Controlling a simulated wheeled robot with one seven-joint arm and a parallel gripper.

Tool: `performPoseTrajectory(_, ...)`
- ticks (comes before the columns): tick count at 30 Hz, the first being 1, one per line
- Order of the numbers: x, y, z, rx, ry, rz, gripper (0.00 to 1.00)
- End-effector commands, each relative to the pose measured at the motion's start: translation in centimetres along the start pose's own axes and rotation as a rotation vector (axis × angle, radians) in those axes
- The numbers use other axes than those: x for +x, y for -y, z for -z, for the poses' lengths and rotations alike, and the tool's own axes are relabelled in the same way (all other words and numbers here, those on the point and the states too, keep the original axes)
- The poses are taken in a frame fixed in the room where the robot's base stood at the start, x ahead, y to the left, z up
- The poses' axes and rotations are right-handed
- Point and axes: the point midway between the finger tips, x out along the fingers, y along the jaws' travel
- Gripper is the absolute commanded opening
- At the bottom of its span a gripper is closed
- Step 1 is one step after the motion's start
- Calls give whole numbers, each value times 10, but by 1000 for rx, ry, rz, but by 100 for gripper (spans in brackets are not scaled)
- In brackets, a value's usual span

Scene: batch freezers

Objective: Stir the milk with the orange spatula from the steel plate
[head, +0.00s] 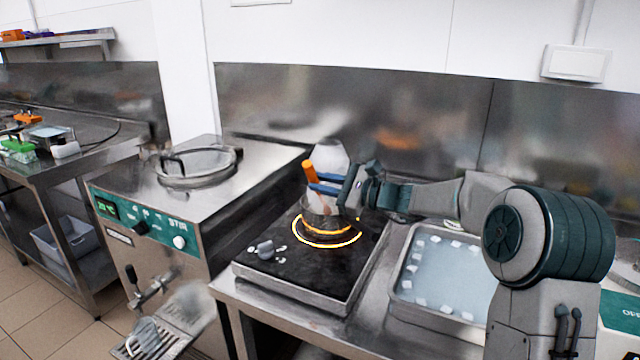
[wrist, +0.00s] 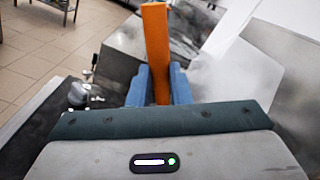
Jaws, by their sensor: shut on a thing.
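My gripper (head: 322,184) is shut on the orange spatula (head: 309,171) and holds it roughly upright over the hob. The spatula's handle (wrist: 156,50) also rises between the blue fingers (wrist: 156,86) in the wrist view. Its lower end goes down toward a pot (head: 322,214) on the hob, and the tip is hidden. The milk inside the pot cannot be made out. The steel plate cannot be picked out for certain.
The black hob (head: 280,262) has a glowing ring around the pot and a knob at its front left. A batch freezer (head: 264,160) with a round lid stands to the left. A steel tray (head: 396,285) of ice-like cubes lies to the right. Steam-like haze rises behind the gripper.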

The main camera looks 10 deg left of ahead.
Motion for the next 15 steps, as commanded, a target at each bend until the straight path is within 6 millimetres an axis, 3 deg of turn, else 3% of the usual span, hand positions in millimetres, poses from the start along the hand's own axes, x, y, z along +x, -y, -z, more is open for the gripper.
performPoseTrajectory(8,0,0,-2,0,0,0,0)
performPoseTrajectory(15,0,0,-21,-1,1,-1,0)
